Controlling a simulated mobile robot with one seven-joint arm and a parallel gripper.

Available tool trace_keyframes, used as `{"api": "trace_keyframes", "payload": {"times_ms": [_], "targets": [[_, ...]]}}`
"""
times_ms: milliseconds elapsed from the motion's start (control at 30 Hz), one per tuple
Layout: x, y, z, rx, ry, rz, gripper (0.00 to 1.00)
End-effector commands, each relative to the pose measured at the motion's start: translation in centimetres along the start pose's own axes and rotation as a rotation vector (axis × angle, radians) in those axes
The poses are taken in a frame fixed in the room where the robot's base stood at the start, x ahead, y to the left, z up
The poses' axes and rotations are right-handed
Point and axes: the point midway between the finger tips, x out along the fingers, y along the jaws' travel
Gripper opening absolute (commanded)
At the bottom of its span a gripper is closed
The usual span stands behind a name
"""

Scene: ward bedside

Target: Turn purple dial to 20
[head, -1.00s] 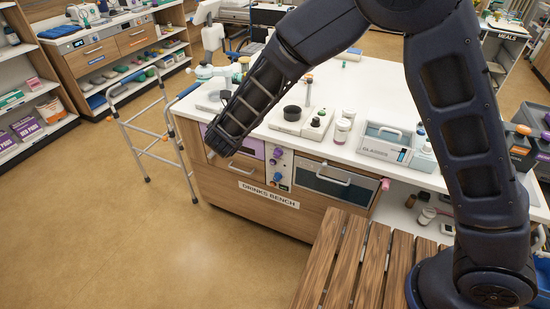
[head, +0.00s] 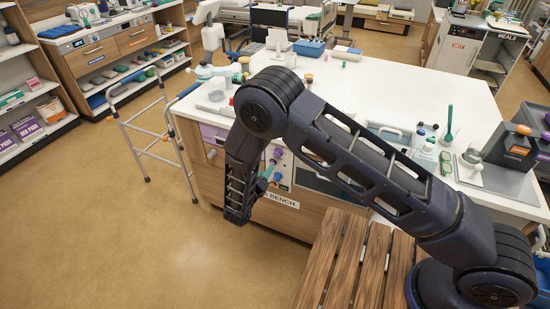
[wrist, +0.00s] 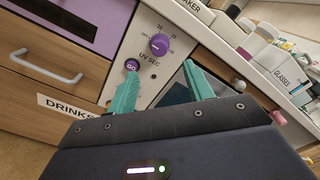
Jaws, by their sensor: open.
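The purple dial (wrist: 159,43) sits on the pale control panel of the drinks bench, above the label "UV SEC". Small numbers ring it, but I cannot tell for sure which one it points at. It also shows in the head view (head: 278,152). My gripper (wrist: 160,68) is open and empty, its two teal fingers apart. In the wrist view the dial appears beyond the gap between the fingertips, and no finger touches it. In the head view my gripper (head: 266,177) is in front of the panel, low, partly hidden by my arm.
A purple GO button (wrist: 132,65) is beside the left finger. A drawer with a pale handle (wrist: 47,66) is left of the panel. A dark-windowed door (wrist: 176,92) is right of it. Items line the worktop (head: 375,85) above. Open floor (head: 190,230) lies in front.

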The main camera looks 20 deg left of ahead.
Motion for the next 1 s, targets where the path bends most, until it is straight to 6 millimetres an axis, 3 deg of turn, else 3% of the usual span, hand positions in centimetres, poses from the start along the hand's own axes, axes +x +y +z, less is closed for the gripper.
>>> {"api": "trace_keyframes", "payload": {"times_ms": [267,700,1000], "targets": [[2.1,0.2,-0.2,0.001,0.001,-0.002,0.52],[9.1,0.2,-0.2,0.002,0.002,-0.001,0.52],[10.8,0.2,-0.2,0.001,0.0,0.0,0.52]]}}
